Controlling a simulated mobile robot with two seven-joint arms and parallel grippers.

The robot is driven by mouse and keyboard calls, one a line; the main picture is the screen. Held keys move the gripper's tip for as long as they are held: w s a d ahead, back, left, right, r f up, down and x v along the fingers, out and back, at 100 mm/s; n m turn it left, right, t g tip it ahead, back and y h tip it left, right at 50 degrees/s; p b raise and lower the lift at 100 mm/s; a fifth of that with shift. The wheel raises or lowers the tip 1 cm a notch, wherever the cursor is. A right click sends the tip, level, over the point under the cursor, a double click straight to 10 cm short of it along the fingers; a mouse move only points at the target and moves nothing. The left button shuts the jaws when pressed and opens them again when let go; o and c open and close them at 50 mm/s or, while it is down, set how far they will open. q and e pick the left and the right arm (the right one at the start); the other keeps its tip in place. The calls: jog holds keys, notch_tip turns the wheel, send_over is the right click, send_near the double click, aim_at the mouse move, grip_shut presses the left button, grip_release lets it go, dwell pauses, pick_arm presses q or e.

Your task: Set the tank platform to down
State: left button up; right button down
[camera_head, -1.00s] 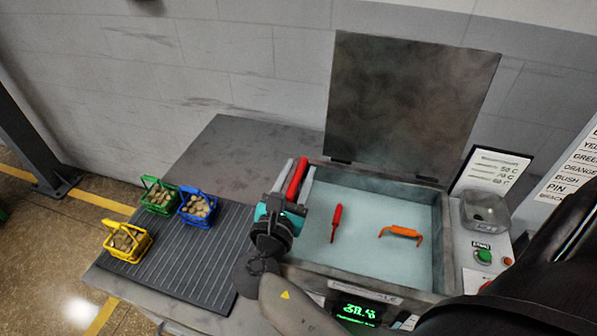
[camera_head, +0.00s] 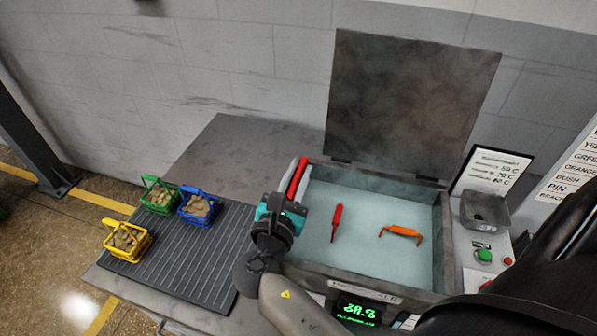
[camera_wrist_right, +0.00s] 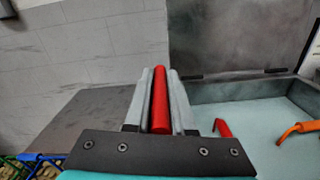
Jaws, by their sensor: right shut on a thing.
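The tank (camera_head: 375,279) is an open metal basin of pale liquid with its lid raised at the back. A red bar-shaped handle (camera_head: 298,178) stands at the tank's left wall. My right gripper (camera_head: 298,172) is shut on this red handle, with a grey finger on either side. The right wrist view also shows the red handle (camera_wrist_right: 160,100) between the fingers. A smaller red piece (camera_head: 336,222) and an orange handle (camera_head: 401,232) show inside the tank. The platform itself I cannot make out under the liquid. My left gripper is not in view.
Green (camera_head: 158,196), blue (camera_head: 197,207) and yellow (camera_head: 127,240) baskets of brownish pieces stand on a ribbed dark mat (camera_head: 190,262) at the left. A green button (camera_head: 485,256) and a small grey container (camera_head: 486,211) are right of the tank. The table behind the mat is clear.

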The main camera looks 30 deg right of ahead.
jog(key=shift+w, duration=0.1)
dwell(0.5)
notch_tip(320, 180, down, 3)
jog(key=shift+r+b, duration=0.1)
jog(key=shift+b, duration=0.7)
jog(key=shift+a, duration=0.1)
jog(key=shift+f, duration=0.2)
jog(key=c, duration=0.8)
grip_release()
jog(key=shift+o, duration=0.2)
jog(key=shift+r, duration=0.1)
notch_tip(320, 180, up, 10)
jog(key=p, duration=1)
notch_tip(320, 180, up, 10)
